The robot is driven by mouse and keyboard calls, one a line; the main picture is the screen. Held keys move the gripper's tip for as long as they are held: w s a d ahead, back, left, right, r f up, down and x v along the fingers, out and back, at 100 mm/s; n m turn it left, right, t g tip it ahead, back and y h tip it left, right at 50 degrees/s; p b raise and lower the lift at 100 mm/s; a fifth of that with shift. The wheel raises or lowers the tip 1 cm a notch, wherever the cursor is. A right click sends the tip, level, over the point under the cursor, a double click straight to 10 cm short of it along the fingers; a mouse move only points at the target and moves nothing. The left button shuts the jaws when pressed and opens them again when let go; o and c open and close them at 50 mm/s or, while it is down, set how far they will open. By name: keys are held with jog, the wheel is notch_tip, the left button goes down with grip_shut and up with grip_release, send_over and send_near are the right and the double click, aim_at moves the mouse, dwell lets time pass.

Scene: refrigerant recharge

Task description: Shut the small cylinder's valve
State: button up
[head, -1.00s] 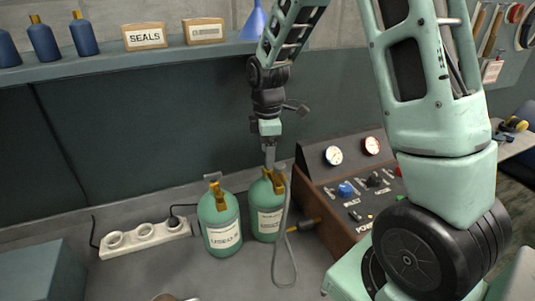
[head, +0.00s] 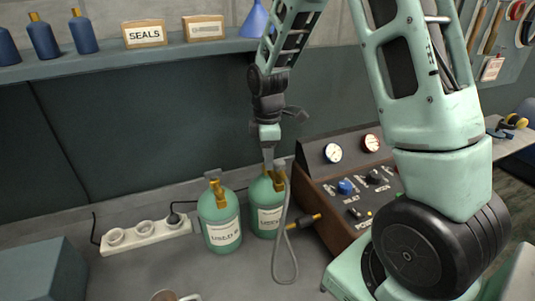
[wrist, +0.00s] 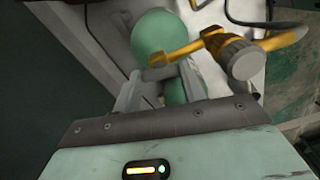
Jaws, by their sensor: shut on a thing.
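Two green cylinders with brass valves stand side by side on the bench: a left cylinder (head: 221,232) and a right cylinder (head: 266,219), both labelled. They look alike in size, so I cannot tell which one is called small. My gripper (head: 268,165) points down at the top of the right cylinder and is shut on its valve handle, which the fingers mostly hide. In the wrist view, my gripper (wrist: 160,78) is over green cylinder surfaces, with a brass valve fitting (wrist: 195,48) and its grey cap (wrist: 240,58) just right of the fingers.
A grey hose (head: 274,262) loops down in front of the right cylinder. A brown console (head: 325,210) with gauges and knobs stands to the right. A white power strip (head: 145,234) lies to the left. A shelf (head: 150,57) with bottles and boxes runs above.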

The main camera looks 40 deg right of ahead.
jog(key=m, duration=0.7)
jog(key=shift+m, duration=0.3)
jog(key=m, duration=0.3)
jog(key=shift+r+m, duration=0.1)
jog(key=shift+m, duration=0.2)
jog(key=shift+m+p, duration=0.45)
jog(key=shift+m, duration=1.35)
jog(key=o, duration=1)
